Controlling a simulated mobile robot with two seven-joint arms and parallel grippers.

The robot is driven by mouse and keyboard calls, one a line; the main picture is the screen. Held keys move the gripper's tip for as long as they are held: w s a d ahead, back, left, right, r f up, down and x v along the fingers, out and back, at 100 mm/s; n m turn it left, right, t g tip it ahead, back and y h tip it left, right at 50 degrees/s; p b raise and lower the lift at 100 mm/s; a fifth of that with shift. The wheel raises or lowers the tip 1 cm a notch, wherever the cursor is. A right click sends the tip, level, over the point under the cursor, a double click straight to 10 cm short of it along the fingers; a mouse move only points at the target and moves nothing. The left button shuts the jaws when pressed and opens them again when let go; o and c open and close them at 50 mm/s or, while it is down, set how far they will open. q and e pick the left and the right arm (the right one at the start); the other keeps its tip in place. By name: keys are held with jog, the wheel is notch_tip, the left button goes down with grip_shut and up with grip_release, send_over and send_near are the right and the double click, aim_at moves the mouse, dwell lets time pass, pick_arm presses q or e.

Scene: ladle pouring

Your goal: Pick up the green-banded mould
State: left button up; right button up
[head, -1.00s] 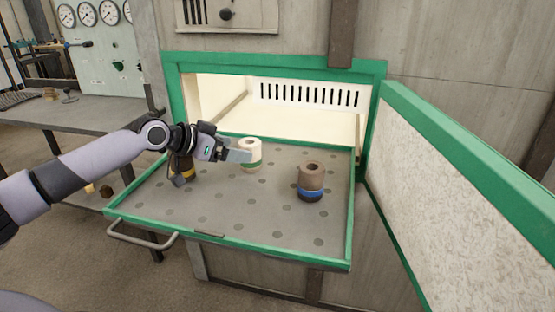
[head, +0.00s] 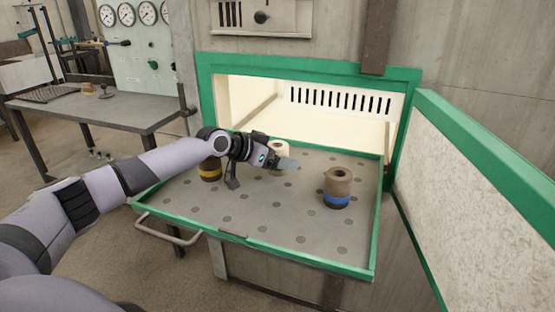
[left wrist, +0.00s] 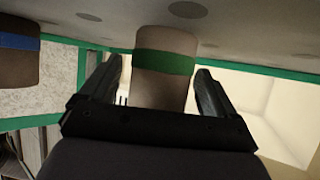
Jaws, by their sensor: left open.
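The green-banded mould (head: 281,147) is a pale cylinder with a hole in its top, upright on the perforated tray. In the head view its lower part and band are hidden behind my left gripper (head: 284,163). In the left wrist view the mould (left wrist: 165,50) shows upside down with its green band in clear sight. The open fingers of the left gripper (left wrist: 155,85) lie on either side of it, with visible gaps, so it is not clamped. My right gripper is in neither view.
A blue-banded brown mould (head: 338,188) stands to the right on the tray (head: 270,225). A yellow-banded dark mould (head: 209,170) stands left, partly behind my arm. The green-framed oven opening is behind; its open door (head: 480,200) bounds the right side.

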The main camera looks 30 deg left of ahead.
pick_arm(q)
jog(key=c, duration=1.2)
jog(key=shift+r, duration=0.1)
